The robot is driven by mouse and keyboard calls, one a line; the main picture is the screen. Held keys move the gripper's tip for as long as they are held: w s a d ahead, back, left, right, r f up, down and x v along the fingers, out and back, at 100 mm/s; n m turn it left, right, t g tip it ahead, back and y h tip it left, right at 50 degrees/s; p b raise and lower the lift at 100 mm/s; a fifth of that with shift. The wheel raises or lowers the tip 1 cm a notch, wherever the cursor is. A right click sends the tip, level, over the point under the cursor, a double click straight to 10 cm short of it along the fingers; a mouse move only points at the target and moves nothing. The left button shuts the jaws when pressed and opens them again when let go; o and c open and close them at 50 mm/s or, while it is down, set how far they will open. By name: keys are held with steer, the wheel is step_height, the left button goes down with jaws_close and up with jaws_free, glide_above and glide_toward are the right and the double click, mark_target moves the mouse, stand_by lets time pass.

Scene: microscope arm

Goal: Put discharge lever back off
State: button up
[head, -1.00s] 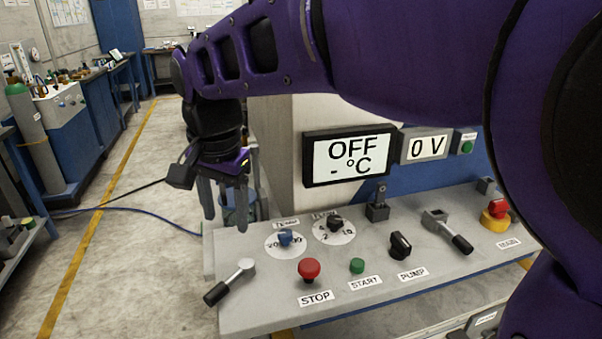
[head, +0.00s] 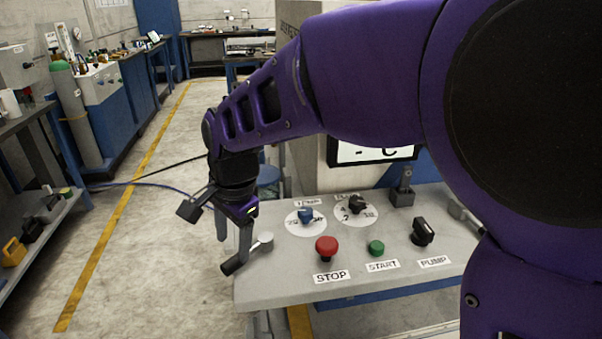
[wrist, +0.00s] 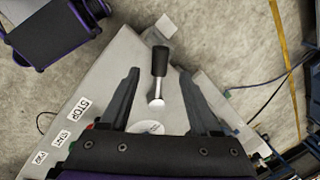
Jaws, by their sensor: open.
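A lever (head: 232,266) with a black grip and a pale metal hub sits at the left end of the grey control panel (head: 285,285). Its grip points to the panel's front left; no label for it is readable. My gripper (head: 233,244) is above this lever, fingers pointing down. In the wrist view the same lever (wrist: 158,65) shows between the two spread fingers, its grip towards the panel edge and its hub nearer the palm. My gripper (wrist: 159,76) is open, and I see no finger clearly touching the lever.
Right of the lever are a red STOP button (head: 326,246), a green START button (head: 376,247), a black PUMP knob (head: 423,231) and two dials, one with a blue knob (head: 306,215). A display (head: 372,153) stands behind, partly hidden by my arm. Open floor lies left.

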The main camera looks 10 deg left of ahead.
mark_target(233, 260)
steer(key=f, duration=0.3)
steer(key=a+f, duration=0.1)
steer(key=f, duration=0.1)
steer(key=shift+w+f+b, duration=0.25)
steer(key=shift+f+b, duration=0.1)
steer(key=shift+b, duration=0.05)
jaws_close()
stand_by(1.0)
